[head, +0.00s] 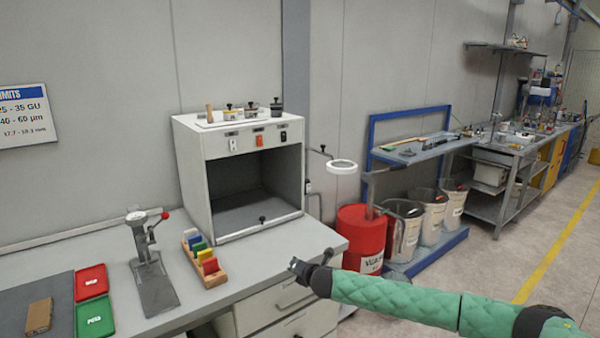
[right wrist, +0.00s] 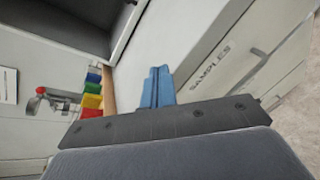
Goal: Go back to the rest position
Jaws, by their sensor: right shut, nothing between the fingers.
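My right arm, in a green quilted sleeve, reaches in from the lower right in the head view. Its black gripper (head: 296,266) is beside the front right edge of the grey bench (head: 230,283), close to the drawers. In the right wrist view the gripper's blue fingers (right wrist: 157,87) are together with nothing between them. Behind them show the bench edge and a drawer front marked SAMPLES (right wrist: 225,55). My left gripper is not in either view.
The bench carries a white open-fronted cabinet (head: 190,165), a wooden rack of coloured blocks (head: 212,282), a lever stand (head: 155,285), a red tray (head: 91,282) and a green tray (head: 95,317). A red drum (head: 361,235) and several buckets stand right of the bench.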

